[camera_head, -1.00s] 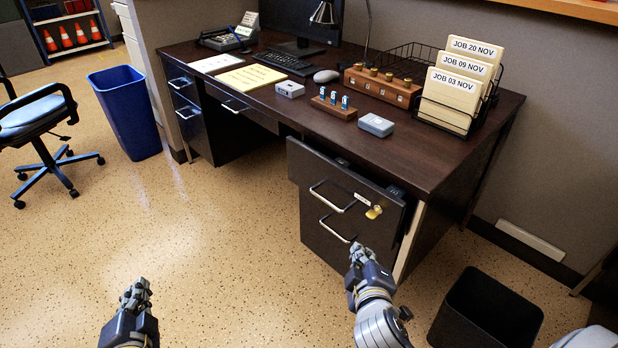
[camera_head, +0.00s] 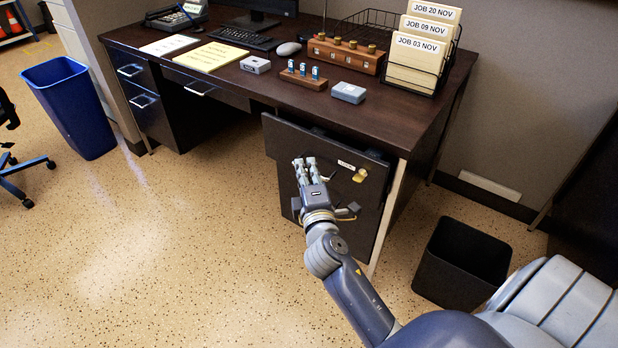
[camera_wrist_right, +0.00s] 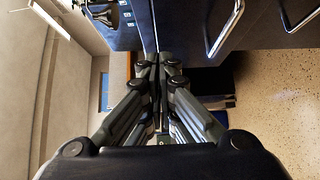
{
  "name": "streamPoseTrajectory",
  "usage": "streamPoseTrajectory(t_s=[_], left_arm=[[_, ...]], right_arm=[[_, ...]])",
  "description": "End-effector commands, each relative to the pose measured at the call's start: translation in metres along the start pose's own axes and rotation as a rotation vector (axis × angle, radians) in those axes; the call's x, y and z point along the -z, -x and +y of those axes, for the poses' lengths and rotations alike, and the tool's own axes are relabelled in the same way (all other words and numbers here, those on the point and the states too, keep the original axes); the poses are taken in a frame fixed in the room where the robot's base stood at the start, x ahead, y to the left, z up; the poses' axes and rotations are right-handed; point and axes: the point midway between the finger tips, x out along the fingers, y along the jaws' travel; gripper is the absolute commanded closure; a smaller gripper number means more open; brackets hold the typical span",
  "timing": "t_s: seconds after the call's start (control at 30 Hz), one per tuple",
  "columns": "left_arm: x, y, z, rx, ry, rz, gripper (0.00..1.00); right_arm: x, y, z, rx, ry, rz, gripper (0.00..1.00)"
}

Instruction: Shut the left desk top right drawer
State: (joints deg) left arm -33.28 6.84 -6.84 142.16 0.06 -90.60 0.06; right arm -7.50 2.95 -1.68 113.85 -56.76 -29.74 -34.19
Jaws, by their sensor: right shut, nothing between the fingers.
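The desk (camera_head: 345,105) is dark brown, with a drawer pedestal at its right end. In the right wrist view the shut fingers (camera_wrist_right: 156,68) point toward dark fronts with metal handles (camera_wrist_right: 224,30). My left gripper is out of view.
A black bin (camera_head: 462,262) stands on the floor right of the pedestal. A blue bin (camera_head: 72,108) and part of a chair are at the left. The desk top holds a file rack, small boxes, papers and a keyboard. The floor in front is clear.

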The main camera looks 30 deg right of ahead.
Motion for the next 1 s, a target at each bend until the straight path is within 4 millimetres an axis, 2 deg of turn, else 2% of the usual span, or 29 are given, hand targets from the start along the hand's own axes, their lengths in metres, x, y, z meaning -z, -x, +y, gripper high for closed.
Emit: streamPoseTrajectory(t_s=[0.03,0.2,0.33,0.5,0.9,1.0], left_arm=[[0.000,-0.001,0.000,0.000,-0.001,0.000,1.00],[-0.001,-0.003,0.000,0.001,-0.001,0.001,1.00],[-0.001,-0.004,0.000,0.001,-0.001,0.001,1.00],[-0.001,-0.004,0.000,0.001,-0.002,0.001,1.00],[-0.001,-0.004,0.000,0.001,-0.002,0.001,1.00],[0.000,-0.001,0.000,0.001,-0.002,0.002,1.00]], right_arm=[[0.000,-0.012,0.001,-0.004,0.002,0.000,1.00],[-0.002,-0.045,0.000,-0.001,0.002,-0.002,1.00],[-0.018,-0.057,0.000,0.000,0.003,-0.002,1.00],[-0.027,-0.066,-0.001,0.002,0.001,-0.001,1.00],[-0.029,-0.068,-0.001,0.002,-0.001,-0.001,1.00],[-0.035,-0.074,0.001,0.001,0.000,-0.001,1.00]])
